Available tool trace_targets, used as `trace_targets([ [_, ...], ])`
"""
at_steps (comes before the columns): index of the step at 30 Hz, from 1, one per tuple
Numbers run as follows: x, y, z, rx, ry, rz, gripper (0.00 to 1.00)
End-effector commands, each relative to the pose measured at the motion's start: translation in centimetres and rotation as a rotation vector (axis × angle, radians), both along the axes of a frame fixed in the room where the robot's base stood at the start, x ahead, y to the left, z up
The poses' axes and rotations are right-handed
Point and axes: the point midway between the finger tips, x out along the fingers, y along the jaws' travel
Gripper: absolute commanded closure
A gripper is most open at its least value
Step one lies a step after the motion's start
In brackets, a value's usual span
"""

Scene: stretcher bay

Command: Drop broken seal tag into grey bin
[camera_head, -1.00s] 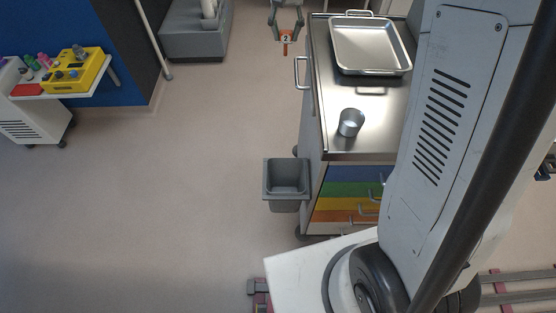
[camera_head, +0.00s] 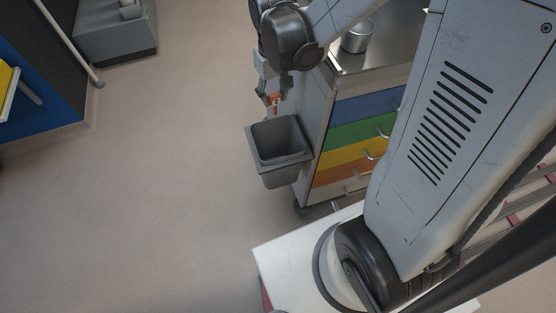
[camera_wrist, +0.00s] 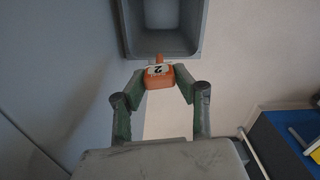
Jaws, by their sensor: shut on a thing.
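The orange seal tag (camera_wrist: 159,79) bears a white label with a "2". My gripper (camera_wrist: 160,85) is shut on it in the wrist view. The grey bin (camera_wrist: 160,44) is open and lies just beyond the tag in that view. In the head view my gripper (camera_head: 270,98) holds the tag (camera_head: 275,100) by the back rim of the grey bin (camera_head: 279,150). The bin hangs at the side of the cart. The tag appears outside the opening; its exact height over the rim is hard to tell.
The cart (camera_head: 345,125) with blue, green, yellow and orange drawers stands right of the bin. A metal cup (camera_head: 357,38) sits on its top. Open floor (camera_head: 150,200) lies to the left. A grey unit (camera_head: 115,30) stands at the back left.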

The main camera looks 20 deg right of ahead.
Motion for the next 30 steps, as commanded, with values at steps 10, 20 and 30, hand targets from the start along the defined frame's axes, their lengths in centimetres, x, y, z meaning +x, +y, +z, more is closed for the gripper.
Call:
trace_targets([
  [10, -2.9, 0.0, -3.5, 0.0, 0.0, 0.048, 1.0],
  [20, -2.9, 0.0, -5.5, 0.0, 0.0, 0.049, 1.0],
  [30, -2.9, 0.0, -9.0, 0.0, 0.0, 0.049, 1.0],
])
